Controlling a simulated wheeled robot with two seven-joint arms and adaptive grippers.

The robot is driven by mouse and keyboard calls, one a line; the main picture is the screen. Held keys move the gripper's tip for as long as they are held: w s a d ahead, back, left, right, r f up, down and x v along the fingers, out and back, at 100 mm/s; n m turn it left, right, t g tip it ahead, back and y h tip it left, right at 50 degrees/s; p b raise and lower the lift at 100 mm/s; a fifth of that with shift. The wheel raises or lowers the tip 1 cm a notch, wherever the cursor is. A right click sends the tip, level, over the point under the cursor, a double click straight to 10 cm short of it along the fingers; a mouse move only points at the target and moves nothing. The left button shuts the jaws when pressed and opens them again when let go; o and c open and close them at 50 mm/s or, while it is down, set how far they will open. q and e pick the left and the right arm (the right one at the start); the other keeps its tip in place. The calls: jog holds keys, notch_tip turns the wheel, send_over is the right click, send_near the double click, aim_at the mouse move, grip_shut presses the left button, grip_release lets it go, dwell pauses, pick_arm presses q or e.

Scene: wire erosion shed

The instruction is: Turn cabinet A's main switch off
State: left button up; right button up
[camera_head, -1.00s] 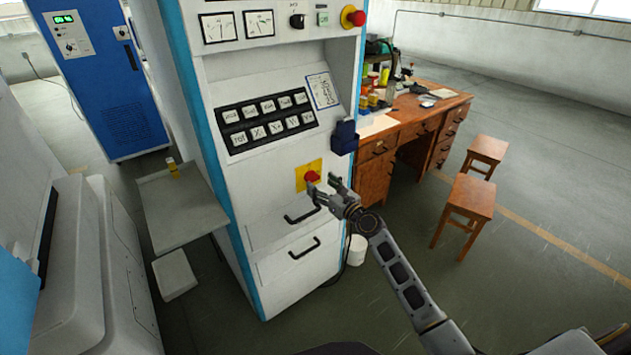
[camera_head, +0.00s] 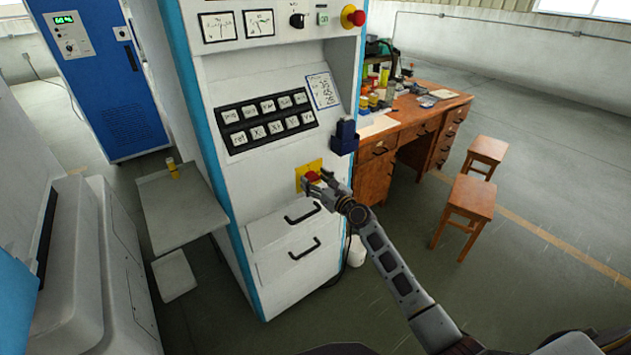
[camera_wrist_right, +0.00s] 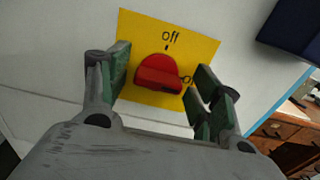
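The red main switch (camera_head: 312,176) sits on a yellow plate (camera_head: 302,185) on the front of a white cabinet (camera_head: 280,195), above two drawer-like handles. In the right wrist view, the red handle (camera_wrist_right: 158,72) lies roughly crosswise below the word "off" and a small mark on the yellow plate (camera_wrist_right: 198,47). My right gripper (camera_head: 322,182) is at the switch. In the wrist view its green-padded fingers (camera_wrist_right: 164,84) are apart, one on each side of the handle; I cannot tell whether either touches it. No letter A is readable on the cabinet. My left gripper is not in view.
A dark blue holder (camera_head: 344,137) juts from the cabinet just above and right of the switch. A red emergency button (camera_head: 357,18) is higher up. A wooden desk (camera_head: 400,128) and two stools stand right; a grey side table (camera_head: 180,210) stands left. Open floor lies at the right.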

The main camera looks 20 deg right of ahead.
jog(key=c, duration=0.8)
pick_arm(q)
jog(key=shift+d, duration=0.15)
